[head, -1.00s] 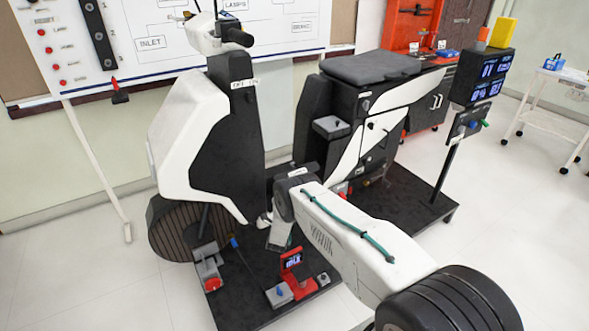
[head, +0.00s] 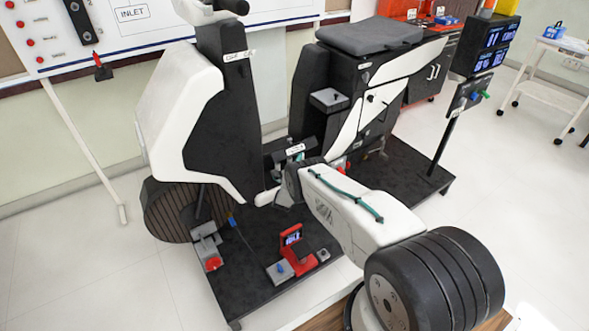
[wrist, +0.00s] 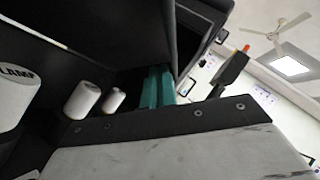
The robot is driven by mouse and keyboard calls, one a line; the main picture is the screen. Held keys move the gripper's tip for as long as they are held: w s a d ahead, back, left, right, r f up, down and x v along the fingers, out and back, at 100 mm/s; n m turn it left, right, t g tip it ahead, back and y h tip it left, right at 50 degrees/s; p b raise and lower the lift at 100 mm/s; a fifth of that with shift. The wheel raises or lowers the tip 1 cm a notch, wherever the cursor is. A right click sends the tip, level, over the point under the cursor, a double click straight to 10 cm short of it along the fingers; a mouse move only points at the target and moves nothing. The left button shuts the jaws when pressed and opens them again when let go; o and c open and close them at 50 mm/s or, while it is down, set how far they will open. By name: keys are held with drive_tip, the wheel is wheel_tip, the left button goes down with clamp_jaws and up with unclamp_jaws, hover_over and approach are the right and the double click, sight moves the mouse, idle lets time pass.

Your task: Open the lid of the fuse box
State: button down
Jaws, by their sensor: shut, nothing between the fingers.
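The fuse box seems to be the small dark box (head: 281,155) with a white label, low in the middle of the scooter rig in the head view; my arm partly hides it. In the wrist view, a large dark panel (wrist: 110,35), apparently its lid, stands raised at an angle over a dark space. White cylinders (wrist: 82,100) lie in that space, and one at the left edge reads LAMP. My gripper (wrist: 158,88) shows as teal fingers, shut and empty, close beneath the panel's edge. I cannot tell whether they touch it. The head view hides the fingers.
The scooter's white front shield (head: 180,110) and black seat (head: 370,36) rise either side of the box. A red stand (head: 292,250) sits on the black base plate (head: 250,285). A display post (head: 447,140) stands right.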

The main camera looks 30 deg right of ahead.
sight(295, 150)
drive_tip(key=shift+w+a+r, duration=0.25)
drive_tip(key=shift+w+r, duration=0.95)
